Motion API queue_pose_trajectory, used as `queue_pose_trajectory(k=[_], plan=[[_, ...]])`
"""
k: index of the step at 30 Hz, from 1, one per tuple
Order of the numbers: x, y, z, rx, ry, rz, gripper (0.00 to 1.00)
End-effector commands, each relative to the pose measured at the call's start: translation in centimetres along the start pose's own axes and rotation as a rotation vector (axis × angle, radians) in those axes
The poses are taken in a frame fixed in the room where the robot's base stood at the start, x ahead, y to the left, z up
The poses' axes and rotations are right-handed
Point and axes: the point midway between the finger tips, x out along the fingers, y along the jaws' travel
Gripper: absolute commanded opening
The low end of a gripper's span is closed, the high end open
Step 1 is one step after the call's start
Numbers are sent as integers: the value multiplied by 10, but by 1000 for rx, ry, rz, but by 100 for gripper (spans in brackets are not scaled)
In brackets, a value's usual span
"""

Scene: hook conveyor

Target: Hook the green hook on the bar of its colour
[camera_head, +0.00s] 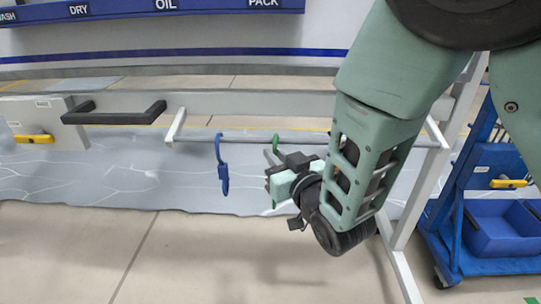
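A green hook (276,142) is at the grey metal bar (245,140), its curved top level with the bar. I cannot tell whether the curve rests on the bar or is only in front of it. My gripper (270,176) covers the hook's middle, and a bit of green shows below it. The fingers are small and overlap the hook, so I cannot see whether they are closed on it. The bar looks grey, with no green part that I can make out. A blue hook (223,165) hangs from the bar to the left of my gripper.
A white frame (417,190) supports the bar's right end. A black handle (113,114) and a yellow handle (34,139) are at the left. A blue cart (505,225) stands at the right. The floor in front is clear.

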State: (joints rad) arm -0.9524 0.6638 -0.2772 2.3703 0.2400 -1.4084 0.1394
Motion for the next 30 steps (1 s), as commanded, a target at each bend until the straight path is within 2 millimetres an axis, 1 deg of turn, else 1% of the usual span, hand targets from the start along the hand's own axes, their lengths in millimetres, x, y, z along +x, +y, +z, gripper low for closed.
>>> queue_pose_trajectory(k=[1,3,9,17,19,22,23,24,30], plan=[[7,0,2,1,2,0,12],[15,0,1,1,1,0,12],[26,0,0,0,0,0,12],[27,0,0,0,-1,0,12],[27,0,0,0,-1,0,0],[27,0,0,0,-1,0,0],[27,0,0,0,-1,0,4],[27,0,0,0,-1,0,0],[27,0,0,0,-1,0,0]])
